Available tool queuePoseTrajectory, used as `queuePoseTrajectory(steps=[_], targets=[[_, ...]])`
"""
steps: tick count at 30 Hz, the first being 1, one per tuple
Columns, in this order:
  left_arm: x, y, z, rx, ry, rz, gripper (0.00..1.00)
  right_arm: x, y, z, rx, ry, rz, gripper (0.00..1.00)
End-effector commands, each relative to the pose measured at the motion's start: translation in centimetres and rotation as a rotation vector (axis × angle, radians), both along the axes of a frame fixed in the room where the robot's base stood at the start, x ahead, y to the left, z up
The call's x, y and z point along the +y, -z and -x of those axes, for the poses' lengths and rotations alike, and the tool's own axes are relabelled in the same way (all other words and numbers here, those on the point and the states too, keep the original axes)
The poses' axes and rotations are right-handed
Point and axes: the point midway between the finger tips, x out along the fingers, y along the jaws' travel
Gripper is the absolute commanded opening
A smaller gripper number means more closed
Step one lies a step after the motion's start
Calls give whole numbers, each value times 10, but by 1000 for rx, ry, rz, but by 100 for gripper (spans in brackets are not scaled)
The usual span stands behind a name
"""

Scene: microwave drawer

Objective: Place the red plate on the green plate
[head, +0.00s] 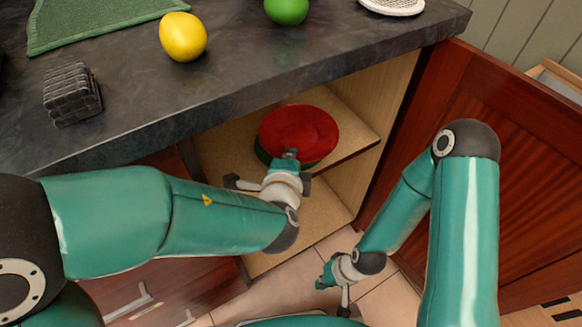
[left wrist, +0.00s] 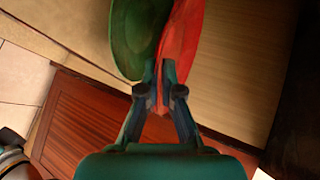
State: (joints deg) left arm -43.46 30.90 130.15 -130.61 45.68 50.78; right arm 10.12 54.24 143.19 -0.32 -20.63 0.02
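The red plate (head: 300,132) is inside the open cabinet, at shelf height, and also shows in the left wrist view (left wrist: 184,40). The green plate lies just under it; only a dark green edge (head: 263,154) shows in the head view, while its face shows in the left wrist view (left wrist: 137,38). The two plates look very close; whether they touch is unclear. My left gripper (head: 289,156) is at the near rim of the red plate, its fingertips closed around that rim in the left wrist view (left wrist: 164,72). My right gripper (head: 331,290) hangs low over the floor, apparently open and empty.
The dark countertop (head: 130,110) overhangs the cabinet and holds a lemon (head: 183,37), a green fruit (head: 287,9), a green cloth (head: 95,20) and a dark woven block (head: 71,93). The open wooden door (head: 525,150) bounds the right side. Tiled floor (head: 385,300) lies below.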

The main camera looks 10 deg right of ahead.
Motion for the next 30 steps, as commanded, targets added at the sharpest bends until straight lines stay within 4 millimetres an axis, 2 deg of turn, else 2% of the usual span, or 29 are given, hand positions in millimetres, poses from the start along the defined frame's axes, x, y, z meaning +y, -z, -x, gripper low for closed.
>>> queuePoseTrajectory(steps=[6,8,16,27,30], targets=[[1,30,0,1,0,-2,0,0,11,0,0,0,0,0],[0,34,0,0,0,-1,0,0,12,0,-1,0,0,0],[0,33,0,-2,0,1,0,0,11,0,-1,0,0,0],[1,40,0,-3,-2,2,0,0,24,0,-1,0,0,0],[1,40,0,0,-1,0,18,0,22,0,-1,0,0,0]])
